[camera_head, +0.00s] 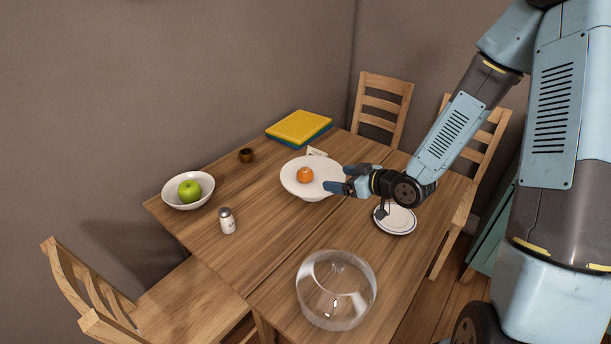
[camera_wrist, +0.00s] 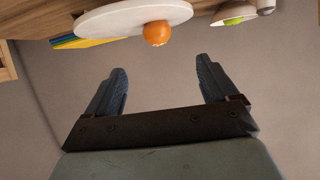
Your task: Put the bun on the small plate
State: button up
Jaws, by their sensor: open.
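A small round orange item (camera_head: 305,175), the only thing that looks like it could be the bun, sits on a white raised stand (camera_head: 312,194) in the middle of the table. I cannot tell for sure that it is a bun. My gripper (camera_head: 341,178) is open and empty by the stand's right side, fingers pointing left. The wrist view shows its spread fingers (camera_wrist: 163,88). The small white plate (camera_head: 398,222) with a dark ring lies right of the stand, partly hidden by my arm.
A clear glass dome (camera_head: 337,290) stands at the front. A white bowl (camera_head: 172,198) with a green apple (camera_head: 189,191), a shaker (camera_head: 228,222) and a small brown cup (camera_head: 246,155) are at left. Yellow and blue boards (camera_head: 299,128) lie at the back. Chairs surround the table.

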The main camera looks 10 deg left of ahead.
aim_at(310, 173)
jog(key=x, duration=0.8)
jog(key=shift+w+a, duration=0.15)
jog(key=shift+w+x, duration=0.25)
jog(key=shift+x, duration=2.45)
jog(key=c, duration=1.2)
